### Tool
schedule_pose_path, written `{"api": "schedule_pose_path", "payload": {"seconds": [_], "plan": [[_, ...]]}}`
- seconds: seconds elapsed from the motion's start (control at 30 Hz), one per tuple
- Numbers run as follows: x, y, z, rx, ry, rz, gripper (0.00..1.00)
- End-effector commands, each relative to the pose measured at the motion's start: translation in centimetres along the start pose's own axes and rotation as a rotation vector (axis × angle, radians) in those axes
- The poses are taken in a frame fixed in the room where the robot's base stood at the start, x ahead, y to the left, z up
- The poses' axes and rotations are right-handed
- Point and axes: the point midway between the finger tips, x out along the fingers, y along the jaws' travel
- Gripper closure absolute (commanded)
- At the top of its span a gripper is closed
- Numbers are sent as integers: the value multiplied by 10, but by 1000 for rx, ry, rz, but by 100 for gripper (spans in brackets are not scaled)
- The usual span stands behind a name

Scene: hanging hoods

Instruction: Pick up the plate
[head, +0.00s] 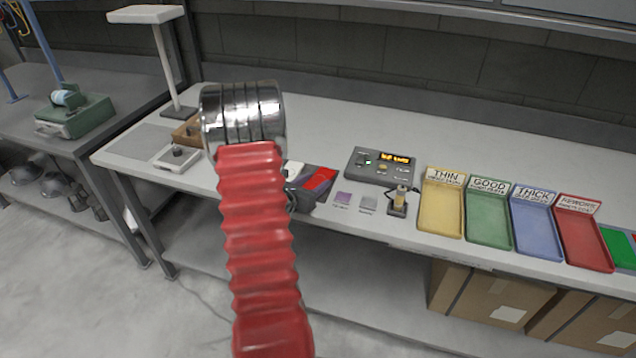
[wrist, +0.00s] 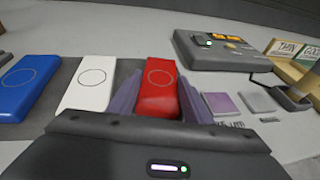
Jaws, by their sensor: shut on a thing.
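A red plate (wrist: 160,84) with a thin circle outline sits between the two purple-grey fingers of my gripper (wrist: 160,100) in the wrist view. The fingers are shut on its sides. In the head view the red plate (head: 320,179) shows as a small red patch, with my arm hiding part of that spot. A white plate (wrist: 88,83) lies to the left of it, and a blue plate (wrist: 27,83) is further left; both carry circle outlines. I cannot tell whether the red plate is clear of the surface.
A grey gauge box (head: 382,165) with a lit display stands right of my gripper. Yellow (head: 443,207), green (head: 488,218), blue (head: 537,229) and red (head: 583,238) labelled trays line the bench's front edge. A lamp-like stand (head: 165,60) is at the back left.

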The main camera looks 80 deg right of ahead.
Motion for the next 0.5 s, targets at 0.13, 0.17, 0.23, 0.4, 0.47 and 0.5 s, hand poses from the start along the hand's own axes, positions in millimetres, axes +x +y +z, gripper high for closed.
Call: {"api": "schedule_pose_path", "payload": {"seconds": [0.13, 0.17, 0.23, 0.4, 0.47, 0.5], "plan": [[0, 0, 0, 0, 1, 0, 81], [0, 0, 0, 0, 1, 0, 81], [0, 0, 0, 0, 1, 1, 81], [-1, 0, 3, 0, 0, 1, 81], [-2, 0, 7, 1, 0, 1, 81], [-3, 0, 10, 2, -1, 1, 81]]}}
